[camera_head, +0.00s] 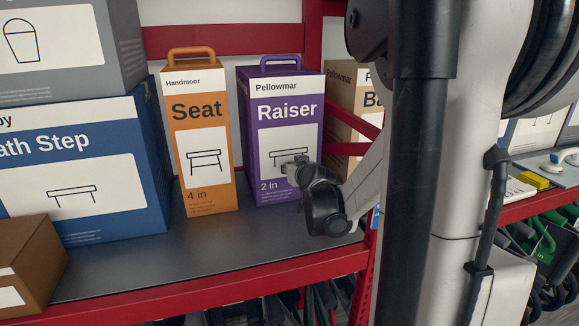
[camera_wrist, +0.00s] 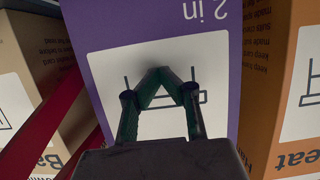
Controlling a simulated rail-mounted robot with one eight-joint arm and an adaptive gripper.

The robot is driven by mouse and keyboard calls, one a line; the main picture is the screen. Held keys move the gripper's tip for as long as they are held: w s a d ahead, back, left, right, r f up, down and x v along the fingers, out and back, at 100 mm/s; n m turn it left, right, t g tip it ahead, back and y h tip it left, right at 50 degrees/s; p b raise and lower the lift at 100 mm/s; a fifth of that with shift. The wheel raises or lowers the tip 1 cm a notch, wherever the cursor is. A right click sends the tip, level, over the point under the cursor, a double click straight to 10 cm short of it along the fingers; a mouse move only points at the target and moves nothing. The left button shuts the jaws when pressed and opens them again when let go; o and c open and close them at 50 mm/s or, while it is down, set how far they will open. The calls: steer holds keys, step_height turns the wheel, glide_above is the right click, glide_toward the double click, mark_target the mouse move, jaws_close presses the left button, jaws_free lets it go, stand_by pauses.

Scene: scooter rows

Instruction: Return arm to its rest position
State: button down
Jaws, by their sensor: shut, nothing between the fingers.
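My gripper (camera_wrist: 158,74) is shut and empty, its two dark fingers meeting at the tips in the wrist view. In the head view my gripper (camera_head: 292,166) is in front of the purple Raiser box (camera_head: 290,110) and overlaps the box's lower right front. The wrist view shows the purple box (camera_wrist: 150,22) upside down just beyond the fingertips. I cannot tell whether the fingertips touch it. My arm reaches in from the right of the head view, over the shelf's front edge.
The orange Seat box (camera_head: 203,140) stands left of the purple box, with the blue Bath Step box (camera_head: 90,205) farther left. A brown box (camera_head: 30,262) sits at front left. The grey shelf (camera_head: 215,245) is bare in front.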

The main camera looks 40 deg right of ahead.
steer(key=s+a, duration=0.4)
steer(key=s, duration=0.6)
steer(key=shift+s+a+p, duration=0.35)
steer(key=shift+s, duration=0.05)
steer(key=w+a+r+n+y+b, duration=0.1)
steer(key=w+a+r+y+b, duration=0.35)
steer(key=a, duration=0.65)
steer(key=s+a+f+n+g, duration=0.2)
steer(key=s+a+f, duration=0.3)
steer(key=s+a, duration=0.4)
steer(key=s+a+f+n+g+y+b, duration=0.1)
steer(key=s+a+f+g, duration=0.3)
steer(key=s+a, duration=0.5)
step_height(320, 180, down, 2)
steer(key=shift+a+f+n, duration=0.1)
steer(key=shift+a+n, duration=0.3)
steer(key=shift+a, duration=0.2)
